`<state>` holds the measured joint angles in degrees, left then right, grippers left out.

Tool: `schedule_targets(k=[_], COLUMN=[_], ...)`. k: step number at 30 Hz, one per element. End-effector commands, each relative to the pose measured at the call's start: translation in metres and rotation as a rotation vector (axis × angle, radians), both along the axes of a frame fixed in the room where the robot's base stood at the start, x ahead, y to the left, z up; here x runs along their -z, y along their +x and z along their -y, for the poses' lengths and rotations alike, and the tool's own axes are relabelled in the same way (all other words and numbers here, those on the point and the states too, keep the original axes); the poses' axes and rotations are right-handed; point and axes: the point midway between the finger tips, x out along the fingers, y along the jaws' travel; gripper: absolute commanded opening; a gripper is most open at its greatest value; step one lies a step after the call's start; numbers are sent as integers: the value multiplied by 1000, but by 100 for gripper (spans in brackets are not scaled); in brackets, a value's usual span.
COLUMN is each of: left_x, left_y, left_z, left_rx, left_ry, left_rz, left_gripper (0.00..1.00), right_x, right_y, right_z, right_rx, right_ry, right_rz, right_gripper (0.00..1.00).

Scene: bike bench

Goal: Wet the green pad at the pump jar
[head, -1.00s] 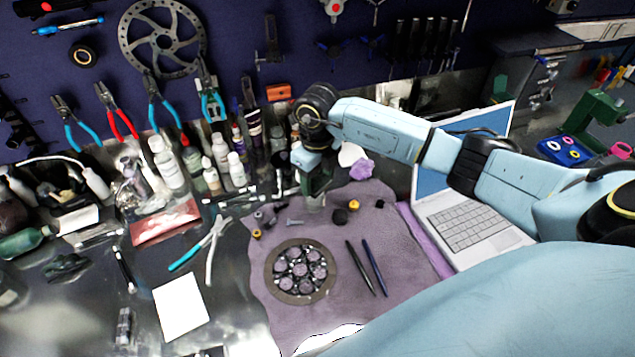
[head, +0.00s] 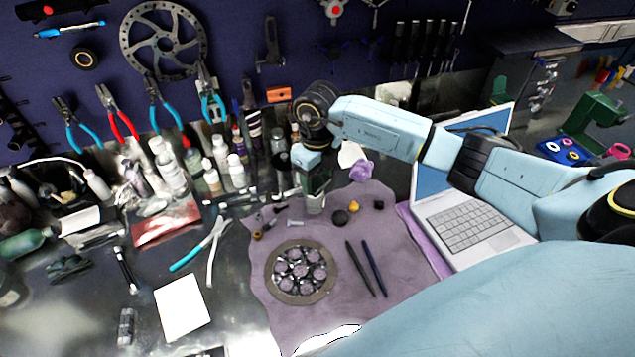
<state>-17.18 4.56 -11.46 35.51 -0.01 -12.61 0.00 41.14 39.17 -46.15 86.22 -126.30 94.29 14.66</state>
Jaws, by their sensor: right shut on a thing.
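My right gripper (head: 314,187) points down over the back edge of the purple mat (head: 400,245). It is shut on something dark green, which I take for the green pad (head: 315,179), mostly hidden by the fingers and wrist. A pale, glassy, cup-like thing (head: 315,204) shows just under the fingertips. It may be the pump jar, but I cannot tell for sure, nor whether the pad touches it. My left gripper is not in view.
A round metal disc part (head: 300,272), two dark pens (head: 367,268) and small parts lie on the mat. Several bottles (head: 220,155) stand left of the gripper. A laptop (head: 465,225) is to the right, and a purple crumpled thing (head: 361,171) is close to the gripper.

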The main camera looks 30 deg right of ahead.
Motion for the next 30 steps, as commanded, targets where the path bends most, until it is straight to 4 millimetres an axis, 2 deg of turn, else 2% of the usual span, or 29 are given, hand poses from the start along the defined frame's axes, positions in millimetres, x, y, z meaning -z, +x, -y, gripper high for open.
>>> schedule_targets(k=[3, 18, 30], left_x=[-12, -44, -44], left_y=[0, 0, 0], left_z=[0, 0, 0], left_rx=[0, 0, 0], left_ry=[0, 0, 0], left_rz=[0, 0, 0], left_gripper=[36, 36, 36], right_x=[-16, -64, -64], right_y=[1, 0, 0], right_z=[1, 0, 0], right_rx=[0, 0, 0], right_ry=[0, 0, 0], right_rz=[2, 1, 0], right_gripper=[35, 35, 35])
